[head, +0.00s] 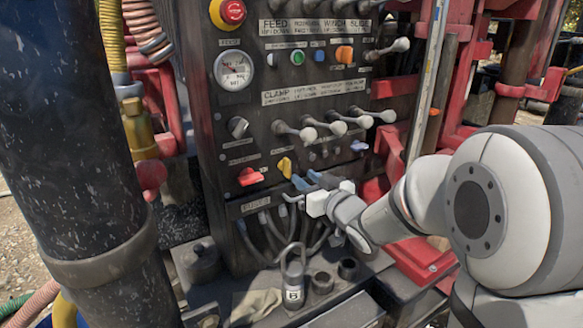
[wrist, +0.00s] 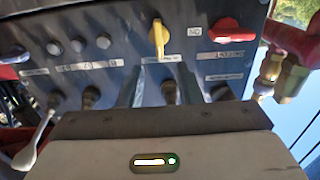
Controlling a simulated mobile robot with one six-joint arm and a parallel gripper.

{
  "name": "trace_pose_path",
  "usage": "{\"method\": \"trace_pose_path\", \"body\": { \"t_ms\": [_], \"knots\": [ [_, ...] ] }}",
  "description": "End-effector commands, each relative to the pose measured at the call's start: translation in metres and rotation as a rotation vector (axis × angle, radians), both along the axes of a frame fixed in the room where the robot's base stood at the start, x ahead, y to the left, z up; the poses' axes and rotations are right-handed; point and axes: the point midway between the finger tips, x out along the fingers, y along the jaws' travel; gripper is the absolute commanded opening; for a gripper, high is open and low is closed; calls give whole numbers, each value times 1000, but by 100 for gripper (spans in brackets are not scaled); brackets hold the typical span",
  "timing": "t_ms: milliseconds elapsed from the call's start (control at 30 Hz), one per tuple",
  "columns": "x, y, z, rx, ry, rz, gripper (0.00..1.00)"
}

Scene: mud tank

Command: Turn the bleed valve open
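A yellow valve handle (head: 285,166) and a red valve handle (head: 251,176) sit low on the dark control panel. No label clearly reads as the bleed valve. My gripper (head: 306,181) is just right of and below the yellow handle, its two bluish fingers apart with nothing visible held. In the wrist view, the yellow handle (wrist: 159,38) stands vertical, ahead of the gap between the fingers (wrist: 160,76). The red handle (wrist: 224,30) lies crosswise to its right. The fingers look apart from both handles. My gripper body hides the lower part of the wrist view.
Several grey levers (head: 338,127) project from the panel above my gripper. Hoses (head: 275,240) hang below, and a padlock-like object marked B (head: 293,292) stands on the ledge. A black post (head: 75,130) fills the left.

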Motion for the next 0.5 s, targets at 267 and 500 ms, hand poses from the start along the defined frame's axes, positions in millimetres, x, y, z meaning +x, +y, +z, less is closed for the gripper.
{"method": "trace_pose_path", "body": {
  "t_ms": [267,500],
  "knots": [
    [37,26,1,-1,2,1,32],
    [56,38,0,-3,1,0,32]
  ]
}}
